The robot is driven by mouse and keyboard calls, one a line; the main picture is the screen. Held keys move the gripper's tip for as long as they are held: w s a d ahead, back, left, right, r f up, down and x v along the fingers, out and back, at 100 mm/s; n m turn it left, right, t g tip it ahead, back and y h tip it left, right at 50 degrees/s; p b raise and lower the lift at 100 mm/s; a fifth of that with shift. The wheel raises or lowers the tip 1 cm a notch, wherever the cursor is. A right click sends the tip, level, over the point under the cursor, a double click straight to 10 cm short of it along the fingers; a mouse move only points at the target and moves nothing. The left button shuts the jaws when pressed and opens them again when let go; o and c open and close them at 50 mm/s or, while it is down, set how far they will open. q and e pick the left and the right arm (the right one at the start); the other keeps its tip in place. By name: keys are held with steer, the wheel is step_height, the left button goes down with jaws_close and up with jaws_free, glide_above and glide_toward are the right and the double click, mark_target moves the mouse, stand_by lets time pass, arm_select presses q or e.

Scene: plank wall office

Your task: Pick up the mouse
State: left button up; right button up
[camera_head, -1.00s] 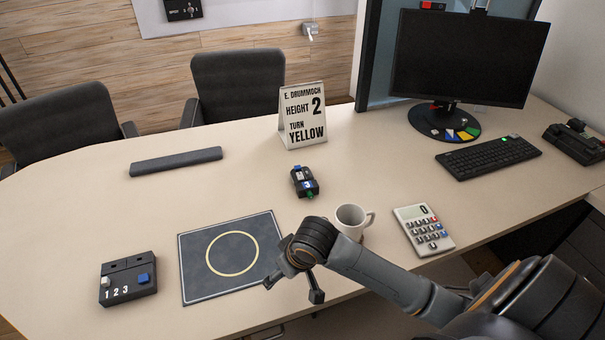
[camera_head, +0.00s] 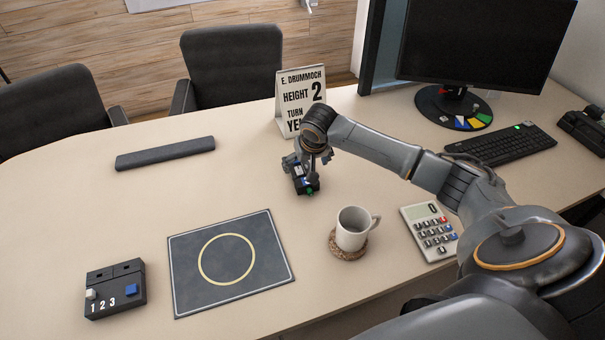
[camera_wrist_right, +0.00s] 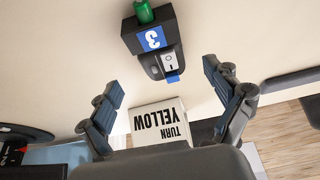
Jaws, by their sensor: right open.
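A small black device (camera_head: 306,183) lies on the table in front of the sign; it may be the mouse, but I cannot tell for sure. It has a blue label with a 3 and a green end. In the right wrist view the device (camera_wrist_right: 152,40) lies beyond the fingertips, between their lines. My right gripper (camera_head: 305,161) is over the device's far end and partly hides it. In the wrist view the right gripper (camera_wrist_right: 161,78) is open, with nothing between its fingers. My left gripper is not in view.
A folding sign (camera_head: 287,100) reading "TURN YELLOW" stands close behind my right gripper. A mug (camera_head: 352,230) on a coaster (camera_head: 346,252) and a calculator (camera_head: 427,228) are nearer. A mat with a ring (camera_head: 190,290) and a numbered box (camera_head: 115,275) lie left.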

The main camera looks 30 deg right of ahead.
mark_target(303, 171)
steer(key=shift+w+f, duration=0.2)
steer(key=shift+f, duration=0.25)
steer(key=shift+w+d+f, duration=0.1)
steer(key=shift+w+f, duration=0.1)
steer(key=shift+f, duration=0.2)
steer(key=x, duration=0.3)
steer(key=shift+w+f, duration=0.2)
steer(key=shift+f, duration=0.05)
steer(key=shift+w+d+f, duration=0.1)
steer(key=shift+w+f, duration=0.1)
steer(key=shift+f, duration=0.2)
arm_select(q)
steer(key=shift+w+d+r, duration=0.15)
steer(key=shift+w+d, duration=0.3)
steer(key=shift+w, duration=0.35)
arm_select(e)
steer(key=shift+c, duration=1.1)
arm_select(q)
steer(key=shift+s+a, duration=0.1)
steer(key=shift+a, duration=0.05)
arm_select(e)
steer(key=c, duration=1.1)
